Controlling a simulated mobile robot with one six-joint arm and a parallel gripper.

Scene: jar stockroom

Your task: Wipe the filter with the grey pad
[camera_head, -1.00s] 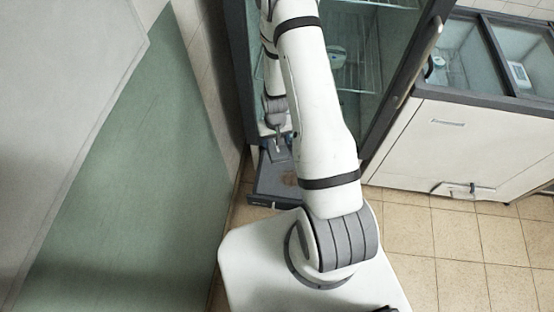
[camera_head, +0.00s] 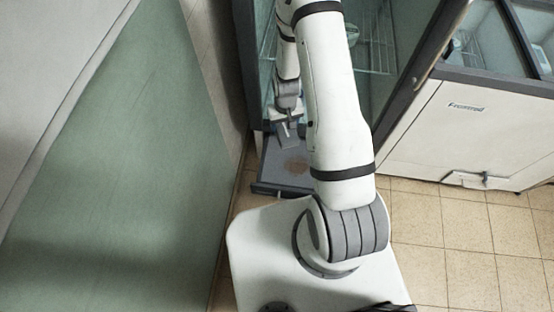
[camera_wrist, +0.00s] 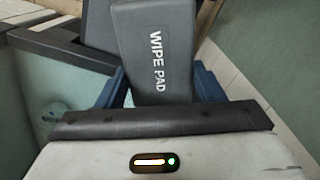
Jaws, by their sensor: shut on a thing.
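The grey pad, lettered "WIPE PAD", fills the upper middle of the wrist view (camera_wrist: 155,50). My gripper (camera_wrist: 162,90) is shut on it, with blue fingers showing on either side. In the head view, my gripper (camera_head: 287,116) is low in front of the glass-doored cabinet, and the pad (camera_head: 288,137) hangs below it. A dark grey, tray-like filter (camera_head: 270,172) sticks out low at the cabinet's base, with a brown stain on it. The pad is over its back part; I cannot tell whether they touch.
The open glass door (camera_head: 415,70) stands right of my arm. A white chest with a glass top (camera_head: 465,125) is further right. A green panel (camera_head: 120,160) fills the left. Tiled floor (camera_head: 455,235) is clear at the lower right.

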